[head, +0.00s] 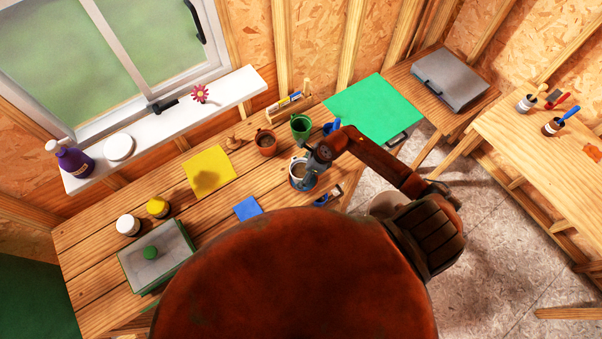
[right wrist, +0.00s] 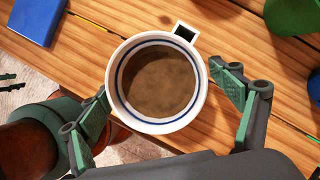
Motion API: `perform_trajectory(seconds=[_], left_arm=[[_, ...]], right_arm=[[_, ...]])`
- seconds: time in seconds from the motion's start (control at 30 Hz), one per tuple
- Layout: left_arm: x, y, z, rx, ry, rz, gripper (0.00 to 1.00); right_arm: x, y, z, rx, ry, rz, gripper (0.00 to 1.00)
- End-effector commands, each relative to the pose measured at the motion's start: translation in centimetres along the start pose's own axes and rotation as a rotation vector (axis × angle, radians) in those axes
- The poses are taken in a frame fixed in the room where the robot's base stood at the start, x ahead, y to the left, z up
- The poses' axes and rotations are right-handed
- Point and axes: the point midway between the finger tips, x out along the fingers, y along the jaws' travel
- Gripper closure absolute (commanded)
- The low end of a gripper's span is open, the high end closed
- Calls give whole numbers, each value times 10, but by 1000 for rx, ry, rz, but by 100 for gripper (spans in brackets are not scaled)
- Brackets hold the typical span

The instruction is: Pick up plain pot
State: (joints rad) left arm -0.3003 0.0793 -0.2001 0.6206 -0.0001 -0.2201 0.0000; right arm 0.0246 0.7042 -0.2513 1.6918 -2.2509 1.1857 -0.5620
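A white pot (head: 297,168) with brown contents stands on the wooden workbench. In the right wrist view the white pot (right wrist: 158,82) shows blue rim lines and a square handle at its upper right. My right gripper (head: 306,177) is at this pot. In the right wrist view its fingers (right wrist: 163,112) are spread apart, one on each side of the pot, with no clear grip on it. A terracotta pot (head: 266,143) and a green pot (head: 300,127) stand behind it. Which pot is the plain one is not certain. My left gripper is out of view.
A blue square (head: 247,208) and a yellow sheet (head: 209,172) lie on the bench. A blue item (head: 332,126) is partly hidden by my right arm. A green mat (head: 374,108) lies at the back right; a grey box (head: 158,255) stands at the front left.

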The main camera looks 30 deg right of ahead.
Motion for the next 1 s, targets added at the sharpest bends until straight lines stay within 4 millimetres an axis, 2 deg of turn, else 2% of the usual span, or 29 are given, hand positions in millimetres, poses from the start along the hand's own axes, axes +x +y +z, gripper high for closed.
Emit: perform_trajectory(seconds=[0.07, 0.7, 1.0], left_arm=[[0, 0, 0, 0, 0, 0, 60], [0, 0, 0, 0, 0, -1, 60], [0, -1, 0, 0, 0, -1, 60]], right_arm=[[0, 0, 0, 0, 0, 0, 22], [0, 0, 0, 0, 0, 0, 65], [-1, 0, 0, 0, -1, 0, 65]])
